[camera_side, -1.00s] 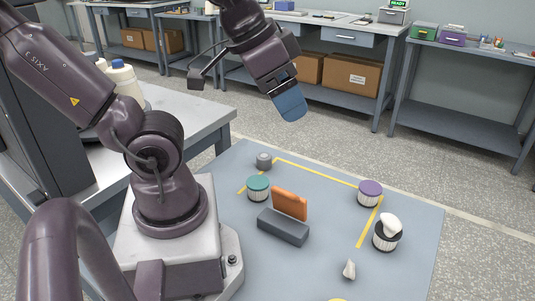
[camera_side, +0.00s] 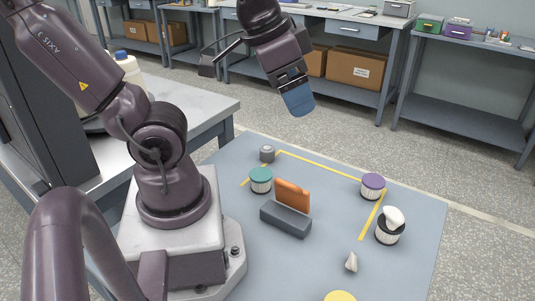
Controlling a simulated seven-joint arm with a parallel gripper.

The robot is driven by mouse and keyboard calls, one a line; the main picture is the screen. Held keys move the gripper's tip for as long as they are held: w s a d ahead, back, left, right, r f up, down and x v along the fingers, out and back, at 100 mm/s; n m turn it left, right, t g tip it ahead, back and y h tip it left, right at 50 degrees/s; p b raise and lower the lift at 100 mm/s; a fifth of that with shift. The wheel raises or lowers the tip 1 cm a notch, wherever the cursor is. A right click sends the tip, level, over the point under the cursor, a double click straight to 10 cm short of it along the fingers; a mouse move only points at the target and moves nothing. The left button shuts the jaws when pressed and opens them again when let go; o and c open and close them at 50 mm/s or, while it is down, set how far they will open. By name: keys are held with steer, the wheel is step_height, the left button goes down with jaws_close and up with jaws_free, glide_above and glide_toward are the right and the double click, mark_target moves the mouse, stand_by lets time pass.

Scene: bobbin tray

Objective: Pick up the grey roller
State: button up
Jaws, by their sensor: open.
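The grey roller (camera_side: 267,153) is a small, short grey cylinder near the back left of the blue-grey mat, just inside a corner of the yellow tape line. It appears to stand upright. My gripper (camera_side: 298,103), with blue fingers, is in the air above and to the right of the roller in the picture, clear of the mat. It is open and nothing shows in it. The fingers overlap in this view, so the gap between them is hidden.
A teal-topped bobbin (camera_side: 261,180) stands close in front of the roller. An orange plate (camera_side: 292,193) stands by a dark grey block (camera_side: 285,219). A purple-topped bobbin (camera_side: 372,186), a black-rimmed bobbin with a white top (camera_side: 390,226) and a small white piece (camera_side: 351,262) are at right.

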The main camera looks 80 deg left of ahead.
steer(key=w+a+f+m+g+y, duration=0.2)
steer(key=w+a+f+g+y, duration=0.1)
steer(key=w+a+f+g, duration=0.3)
steer(key=m+g+y, duration=0.4)
steer(key=m+y, duration=0.5)
steer(key=m, duration=0.2)
glide_toward(272, 153)
steer(key=shift+d+r, duration=0.6)
steer(key=shift+r, duration=0.2)
steer(key=shift+a+f, duration=0.25)
steer(key=shift+f, duration=0.05)
steer(key=x, duration=0.7)
steer(key=shift+a+f, duration=0.1)
steer(key=shift+f+x, duration=0.15)
steer(key=shift+x, duration=1.2)
steer(key=shift+f+x, duration=0.1)
steer(key=shift+x, duration=1.2)
steer(key=c, duration=1)
